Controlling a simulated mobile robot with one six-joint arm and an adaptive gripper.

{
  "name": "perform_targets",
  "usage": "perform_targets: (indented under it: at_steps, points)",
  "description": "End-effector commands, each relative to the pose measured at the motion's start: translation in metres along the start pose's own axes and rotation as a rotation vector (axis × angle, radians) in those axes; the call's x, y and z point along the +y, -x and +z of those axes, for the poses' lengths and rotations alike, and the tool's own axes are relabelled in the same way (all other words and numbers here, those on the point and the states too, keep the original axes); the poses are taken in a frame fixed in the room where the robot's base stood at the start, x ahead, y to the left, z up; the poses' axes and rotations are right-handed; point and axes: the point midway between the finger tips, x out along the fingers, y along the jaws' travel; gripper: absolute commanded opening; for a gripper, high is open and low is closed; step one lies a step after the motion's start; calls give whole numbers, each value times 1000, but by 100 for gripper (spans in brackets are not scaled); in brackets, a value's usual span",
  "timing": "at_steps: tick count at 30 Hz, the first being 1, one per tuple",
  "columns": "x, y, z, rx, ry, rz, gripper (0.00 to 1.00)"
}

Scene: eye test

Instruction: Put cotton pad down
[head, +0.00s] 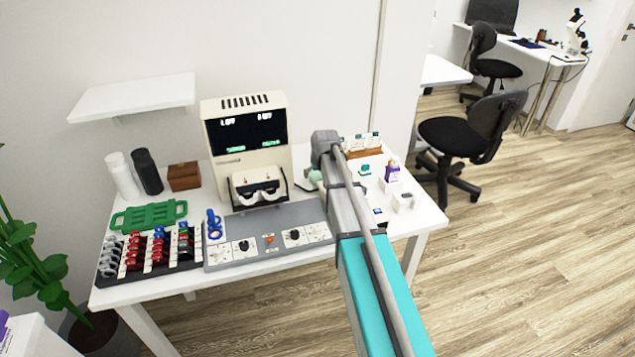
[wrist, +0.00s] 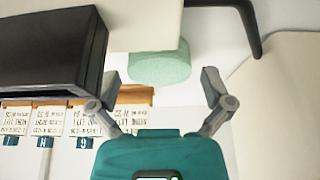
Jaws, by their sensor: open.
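A pale green, rounded pad-like thing (wrist: 160,64) shows in the wrist view, below a pale edge that meets its top; it may be the cotton pad. My gripper (wrist: 160,88) is open, with one finger to each side of it and a gap on both sides. No finger clearly touches it. In the head view a small mint-green thing (head: 315,177) shows just left of my arm, probably the same one. My arm hides most of my gripper there.
The white table (head: 130,293) holds a cream machine (head: 220,150) with screens, a grey panel (head: 270,229), a glasses rack (head: 140,262) and a green tray (head: 135,217). A purple bottle (head: 392,172) and small white boxes (head: 403,201) stand right of my arm. A dark box (wrist: 50,50) is close by.

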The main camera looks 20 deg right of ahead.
Motion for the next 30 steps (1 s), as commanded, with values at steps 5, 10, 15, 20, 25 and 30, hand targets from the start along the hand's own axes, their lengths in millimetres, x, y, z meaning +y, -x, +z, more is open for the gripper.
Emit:
perform_targets:
  at_steps: [5,10,15,20,25,30]
  points:
    - [0,-4,0,0,0,0,100]
    - [0,-3,0,0,0,0,100]
    - [0,-3,0,0,0,0,100]
    - [0,-3,0,0,0,0,100]
    - [0,-3,0,0,0,0,74]
    - [0,-3,0,0,0,0,62]
